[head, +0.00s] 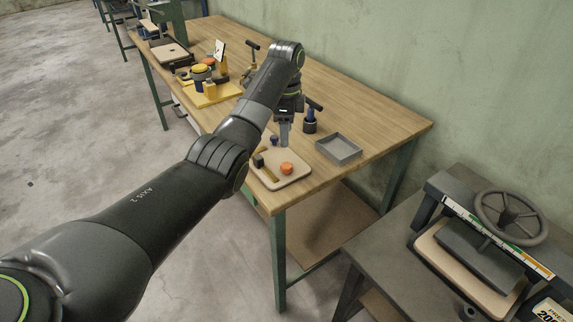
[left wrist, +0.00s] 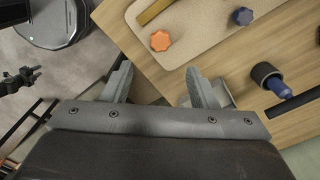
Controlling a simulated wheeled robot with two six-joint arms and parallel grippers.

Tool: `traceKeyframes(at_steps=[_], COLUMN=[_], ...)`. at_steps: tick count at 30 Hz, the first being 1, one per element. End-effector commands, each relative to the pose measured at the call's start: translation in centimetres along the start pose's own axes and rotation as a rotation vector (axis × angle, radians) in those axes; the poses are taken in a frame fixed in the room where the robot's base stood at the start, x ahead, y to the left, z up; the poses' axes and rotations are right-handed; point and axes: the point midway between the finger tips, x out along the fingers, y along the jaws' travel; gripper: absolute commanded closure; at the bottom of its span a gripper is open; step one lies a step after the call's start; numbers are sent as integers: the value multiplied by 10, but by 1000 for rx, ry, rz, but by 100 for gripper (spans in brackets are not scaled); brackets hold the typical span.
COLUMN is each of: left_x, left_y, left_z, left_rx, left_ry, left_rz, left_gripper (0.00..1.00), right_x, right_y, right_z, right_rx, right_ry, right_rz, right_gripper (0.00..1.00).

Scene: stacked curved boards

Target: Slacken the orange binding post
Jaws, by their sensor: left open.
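The orange binding post is a scalloped orange knob (head: 287,168) on a pale tan board (head: 290,181) with rounded corners, near the front corner of the wooden bench. In the left wrist view the knob (left wrist: 160,41) lies beyond my fingertips, with a gap. A dark blue knob (head: 274,139) and a brass-coloured bar (left wrist: 155,11) are also at the board. My left gripper (head: 284,142) points down above the bench, behind the orange knob in the head view. Its two fingers (left wrist: 159,82) are apart with nothing between them. My right gripper is not in view.
A blue and black tool (head: 310,121) stands behind the board, with a grey open tray (head: 339,148) to its right. A yellow board (head: 216,95) with several parts lies farther left. A press with a handwheel (head: 510,217) stands on a separate grey table at right.

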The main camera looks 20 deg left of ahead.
Motion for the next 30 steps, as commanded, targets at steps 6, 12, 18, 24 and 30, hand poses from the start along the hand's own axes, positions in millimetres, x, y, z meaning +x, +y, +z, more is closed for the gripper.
traceKeyframes(at_steps=[6, 12, 18, 24, 30], left_x=[46, 86, 108, 113, 113], left_y=[1, 1, 0, 0, 0], left_z=[0, 0, 0, 0, 0], left_rx=[0, 0, 0, 1, 0], left_ry=[-1, 0, 0, 0, 0], left_rz=[4, 2, 1, -2, -2], left_gripper=[47, 47, 47, 47, 50], right_x=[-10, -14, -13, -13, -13], right_y=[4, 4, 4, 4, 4], right_z=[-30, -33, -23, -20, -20], right_rx=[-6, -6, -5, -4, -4], right_ry=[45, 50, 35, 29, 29], right_rz=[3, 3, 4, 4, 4], right_gripper=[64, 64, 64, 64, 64])
